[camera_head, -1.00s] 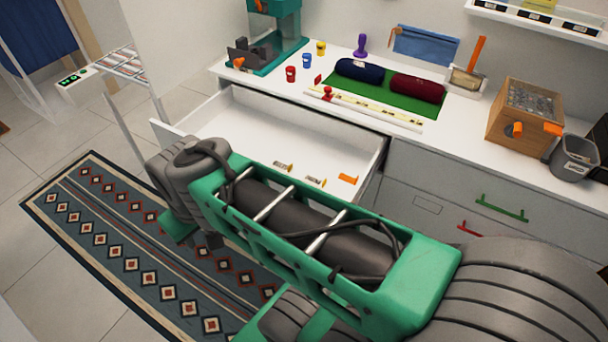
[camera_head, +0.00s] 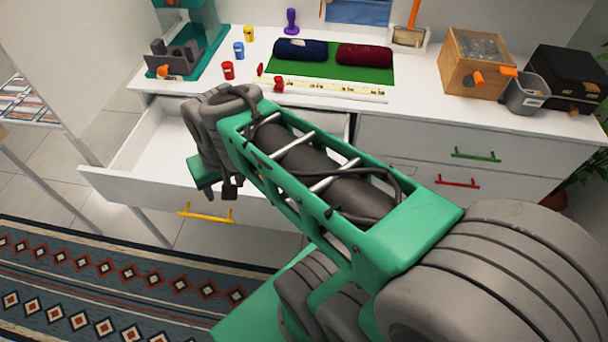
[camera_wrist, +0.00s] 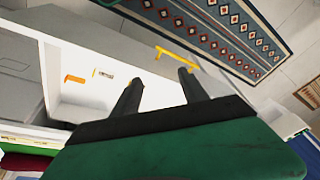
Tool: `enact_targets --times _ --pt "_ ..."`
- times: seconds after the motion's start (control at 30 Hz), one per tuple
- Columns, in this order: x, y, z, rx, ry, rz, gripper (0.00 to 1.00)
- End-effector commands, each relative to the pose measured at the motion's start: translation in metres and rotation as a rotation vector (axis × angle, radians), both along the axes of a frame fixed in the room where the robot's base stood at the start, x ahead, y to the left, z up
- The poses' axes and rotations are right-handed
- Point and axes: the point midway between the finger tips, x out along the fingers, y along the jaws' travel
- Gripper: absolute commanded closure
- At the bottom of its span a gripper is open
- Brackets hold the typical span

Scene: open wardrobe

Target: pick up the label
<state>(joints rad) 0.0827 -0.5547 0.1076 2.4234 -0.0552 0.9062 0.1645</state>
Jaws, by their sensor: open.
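In the wrist view, a small pale label-like piece with a yellow end (camera_wrist: 103,73) lies on the floor of the open white drawer (camera_head: 135,186). An orange piece (camera_wrist: 74,79) lies beside it. My gripper (camera_wrist: 159,76) is open and empty, its two dark fingers spread above the drawer near its front, apart from the pieces. In the head view my arm and the drawer front hide these pieces, and my gripper (camera_head: 210,188) shows only in part over the drawer. A second label seen earlier is not clearly visible now.
The drawer front has a yellow handle (camera_head: 206,214). The countertop above holds a green mat (camera_head: 318,69) with two rolls, a pale strip (camera_head: 345,90), small coloured pieces and a wooden box (camera_head: 476,62). A patterned rug (camera_head: 120,290) lies in front.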

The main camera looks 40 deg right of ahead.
Motion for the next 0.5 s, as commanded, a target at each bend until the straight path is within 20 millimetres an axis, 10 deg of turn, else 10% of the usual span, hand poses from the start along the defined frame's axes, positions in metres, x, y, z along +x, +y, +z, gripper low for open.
enact_targets --times 0.23,0.5 --pt "0.045 -0.140 -0.104 0.367 0.128 -1.131 0.47" --pt "0.012 -0.277 -0.186 0.725 0.244 -2.078 0.47"
